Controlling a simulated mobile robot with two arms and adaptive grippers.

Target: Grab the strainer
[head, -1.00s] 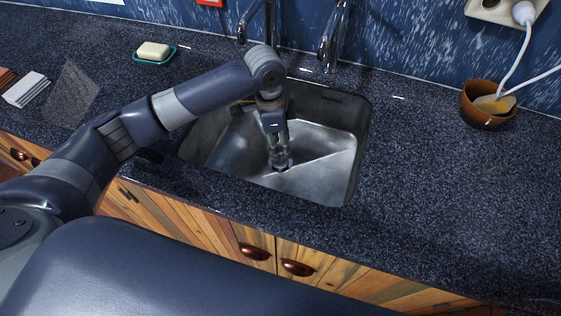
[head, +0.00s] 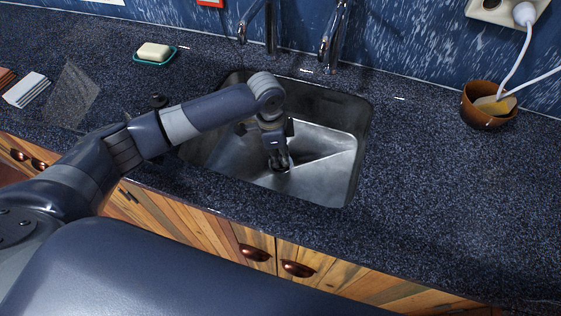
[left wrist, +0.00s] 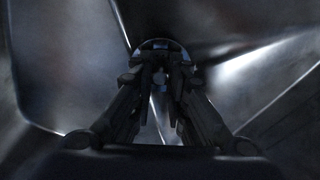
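The strainer (left wrist: 160,45) is a small dark round piece with a paler rim at the sink's drain. In the head view it is mostly hidden by the fingers. My left gripper (head: 279,167) points down into the steel sink (head: 325,170), with its fingertips at the drain. In the left wrist view, the two fingers of this gripper (left wrist: 161,68) run in close together over the strainer and look closed on its middle, with a narrow gap between them. The exact contact is dark and hard to make out. My right gripper is not in view.
Sink walls surround the left gripper closely. Two taps (head: 335,38) stand behind the sink. A soap dish (head: 154,58) with soap is at the back left. A brown bowl (head: 483,118) with a cable stands at the right. The counter (head: 430,190) right of the sink is clear.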

